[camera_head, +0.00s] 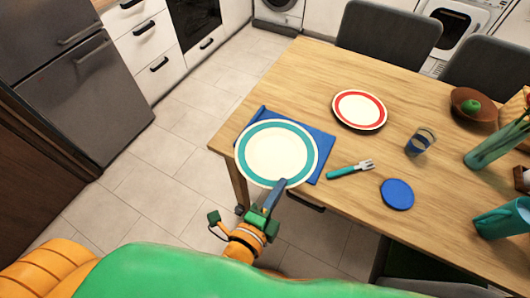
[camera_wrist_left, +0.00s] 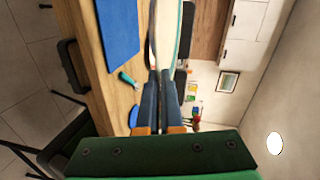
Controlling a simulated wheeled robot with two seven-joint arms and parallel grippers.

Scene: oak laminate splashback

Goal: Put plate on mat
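A white plate with a teal rim (camera_head: 276,152) is held at its near edge by my left gripper (camera_head: 274,190). The blue mat (camera_head: 323,150) lies at the table's left corner, partly hidden behind the plate. In the left wrist view the plate (camera_wrist_left: 166,30) shows nearly edge-on between the fingers of my left gripper (camera_wrist_left: 162,82). There the mat (camera_wrist_left: 119,38) lies flat with a gap between it and the plate, so the plate is held above it. My right gripper is not in view.
A turquoise-handled fork (camera_head: 350,169) lies right of the mat. A red-rimmed plate (camera_head: 360,109), a glass (camera_head: 420,141), a blue coaster (camera_head: 397,194), a brown bowl (camera_head: 472,105) and a teal cup (camera_head: 503,219) stand farther right. Grey chairs (camera_head: 388,32) line the far side.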

